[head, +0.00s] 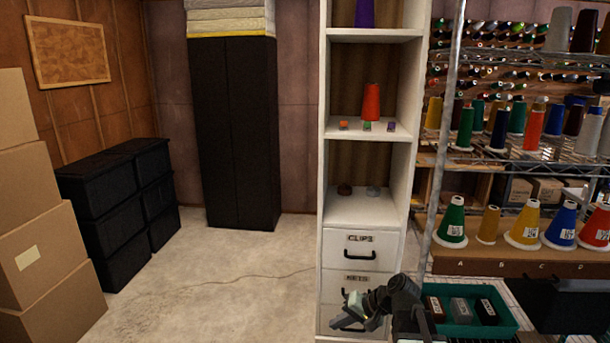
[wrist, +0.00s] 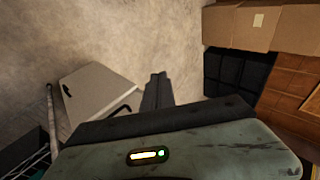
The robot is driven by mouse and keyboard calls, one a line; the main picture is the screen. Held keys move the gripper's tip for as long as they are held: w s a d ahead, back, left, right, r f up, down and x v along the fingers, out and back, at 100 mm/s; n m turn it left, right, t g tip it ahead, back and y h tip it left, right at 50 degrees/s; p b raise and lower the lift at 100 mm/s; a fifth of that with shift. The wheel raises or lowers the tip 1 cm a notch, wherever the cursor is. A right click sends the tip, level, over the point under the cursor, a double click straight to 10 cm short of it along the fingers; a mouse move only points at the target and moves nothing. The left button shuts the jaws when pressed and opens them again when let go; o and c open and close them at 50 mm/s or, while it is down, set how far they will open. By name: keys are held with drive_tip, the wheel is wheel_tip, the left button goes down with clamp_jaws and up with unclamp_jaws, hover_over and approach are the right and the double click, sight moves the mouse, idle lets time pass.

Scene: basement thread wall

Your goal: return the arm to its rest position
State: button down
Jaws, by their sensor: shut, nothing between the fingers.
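My gripper (head: 345,318) is at the bottom of the head view, in front of the lower drawers of the white cabinet (head: 325,180). In the wrist view my gripper (wrist: 158,77) points out over the bare floor, its dark fingers together with nothing between them. My arm is folded low, near the left end of the green bin (head: 512,325). I cannot tell from these views whether the gripper touches the drawer fronts.
A wire rack (head: 485,155) with thread cones stands at right. Cardboard boxes (head: 45,260) and black bins (head: 105,185) line the left, and a black cabinet (head: 235,130) stands at the back. The concrete floor (head: 200,280) between them is clear except for a thin cord.

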drive_tip(key=s+a+f+n+g+h, duration=0.2)
drive_tip(key=s+f+h, duration=0.15)
drive_tip(key=s, duration=0.35)
drive_tip(key=s+d+f+g+h, duration=0.1)
drive_tip(key=s+d+h, duration=0.3)
drive_tip(key=d, duration=0.5)
drive_tip(key=shift+f+g, duration=0.3)
